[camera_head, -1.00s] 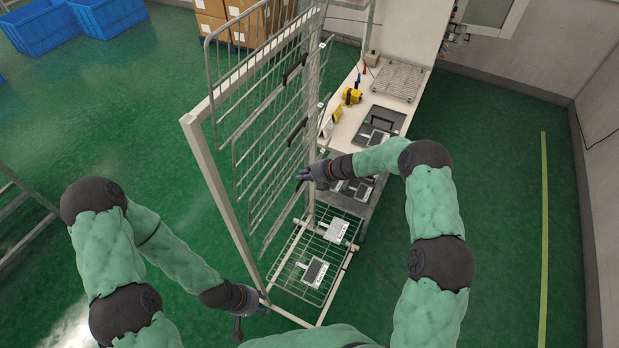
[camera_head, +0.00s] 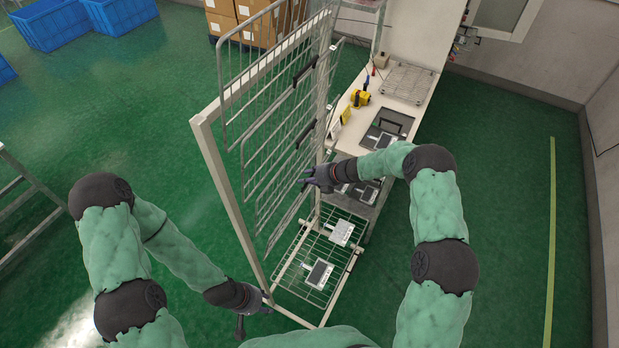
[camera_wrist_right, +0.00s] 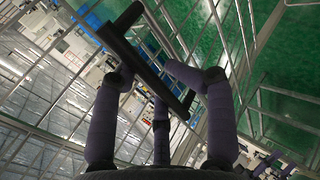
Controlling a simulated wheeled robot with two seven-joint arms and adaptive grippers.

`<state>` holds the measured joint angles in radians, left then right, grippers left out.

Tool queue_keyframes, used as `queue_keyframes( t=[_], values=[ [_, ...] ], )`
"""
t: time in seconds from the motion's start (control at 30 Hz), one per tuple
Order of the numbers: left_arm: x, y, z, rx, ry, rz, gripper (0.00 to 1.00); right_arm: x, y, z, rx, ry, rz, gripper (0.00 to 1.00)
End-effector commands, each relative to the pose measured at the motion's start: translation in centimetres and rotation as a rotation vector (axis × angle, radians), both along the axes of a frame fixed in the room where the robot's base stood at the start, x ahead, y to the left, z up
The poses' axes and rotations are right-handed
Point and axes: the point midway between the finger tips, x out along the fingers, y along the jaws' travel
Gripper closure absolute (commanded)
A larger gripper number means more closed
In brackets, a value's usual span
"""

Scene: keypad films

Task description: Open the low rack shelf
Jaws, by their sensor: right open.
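The wire rack (camera_head: 205,135) has a pale frame with several mesh shelves. The upper shelves (camera_head: 250,75) are tipped up steeply, with black handles (camera_head: 305,132) on their edges. A lower mesh panel (camera_head: 283,190) is also tipped up. The bottom mesh level (camera_head: 290,275) lies flat near the floor, with two keypad-like devices (camera_head: 318,273) on it. My right gripper (camera_head: 306,181) is open beside the lower panel. In the right wrist view, a black handle (camera_wrist_right: 138,48) crosses close to its spread fingers (camera_wrist_right: 155,85); contact is unclear. My left gripper (camera_head: 262,305) is low by the frame's front corner, its fingers unclear.
A workbench (camera_head: 350,132) with a yellow tool (camera_head: 360,98), a dark tray (camera_head: 391,122) and a wire rack stands behind on the right. Blue bins (camera_head: 58,22) and cardboard boxes (camera_head: 250,12) are at the back.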

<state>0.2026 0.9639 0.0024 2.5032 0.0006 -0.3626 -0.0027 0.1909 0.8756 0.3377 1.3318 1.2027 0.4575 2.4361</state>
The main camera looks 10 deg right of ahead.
Motion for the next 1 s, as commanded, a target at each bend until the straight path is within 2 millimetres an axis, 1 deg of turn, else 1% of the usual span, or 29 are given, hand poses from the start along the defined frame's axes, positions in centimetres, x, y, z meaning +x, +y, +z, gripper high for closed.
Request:
queue_keyframes(
  t=[0.13,0.27,0.7,0.8,1.0],
  values=[
    [0.0,0.0,0.0,0.000,0.000,0.000,0.60,0.1,-0.2,0.3,0.000,-0.003,-0.002,0.57],
    [0.0,0.0,0.0,0.000,0.000,0.000,0.60,-0.3,-0.9,1.2,-0.001,-0.006,-0.002,0.57],
    [0.0,0.0,0.0,0.000,0.000,0.000,0.60,-4.0,-5.7,6.4,0.000,-0.002,-0.002,0.57],
    [0.0,0.0,0.0,0.000,0.000,0.000,0.60,-4.6,-6.4,7.2,0.000,-0.002,-0.001,0.57],
    [0.0,0.0,0.0,0.000,0.000,0.000,0.60,-5.2,-7.1,7.9,0.000,0.001,-0.001,0.57]
  ],
)
